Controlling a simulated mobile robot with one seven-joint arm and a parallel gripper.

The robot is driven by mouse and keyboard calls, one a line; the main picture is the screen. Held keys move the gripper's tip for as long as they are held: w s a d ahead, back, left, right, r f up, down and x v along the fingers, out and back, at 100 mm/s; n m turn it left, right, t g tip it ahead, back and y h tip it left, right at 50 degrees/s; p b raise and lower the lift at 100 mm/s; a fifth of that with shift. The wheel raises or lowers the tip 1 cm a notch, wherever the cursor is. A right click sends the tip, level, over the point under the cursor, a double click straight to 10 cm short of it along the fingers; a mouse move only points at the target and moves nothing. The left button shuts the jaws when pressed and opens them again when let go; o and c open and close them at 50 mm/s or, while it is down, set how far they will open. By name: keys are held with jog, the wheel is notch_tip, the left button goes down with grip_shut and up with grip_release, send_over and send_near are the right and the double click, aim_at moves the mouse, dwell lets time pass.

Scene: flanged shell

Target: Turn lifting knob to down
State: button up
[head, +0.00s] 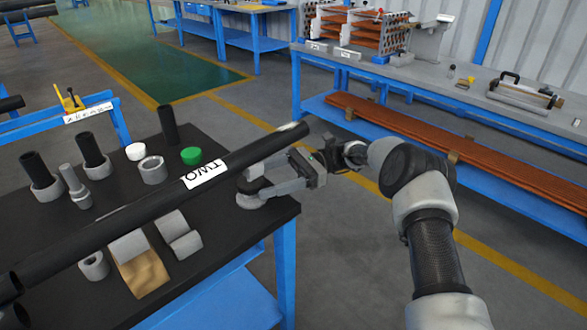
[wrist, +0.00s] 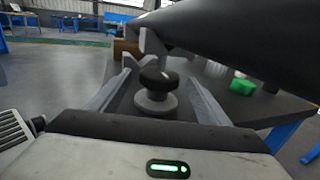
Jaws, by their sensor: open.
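The lifting knob, a black round cap on a grey stepped base, stands between the fingers in the wrist view (wrist: 157,82). In the head view the knob (head: 256,185) is partly hidden by my gripper (head: 252,182) at the right edge of the black-topped table. My gripper is open, with one finger on each side of the knob. In the wrist view a gap shows between the knob and both fingers. A long black tube (head: 100,228) with a white label reading "TWO" runs just above and behind the knob. Which position the knob is in, I cannot tell.
The black-topped table (head: 226,255) holds grey rings, short black tubes, a white cap (head: 136,151) and a green cap (head: 191,155). The long tube hangs close to my fingers. A long blue workbench (head: 440,78) stands behind my arm. Open floor lies between.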

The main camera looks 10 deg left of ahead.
jog(key=b+v, duration=0.3)
jog(key=v, duration=0.6)
jog(key=shift+d, duration=0.25)
jog(key=shift+w, duration=0.15)
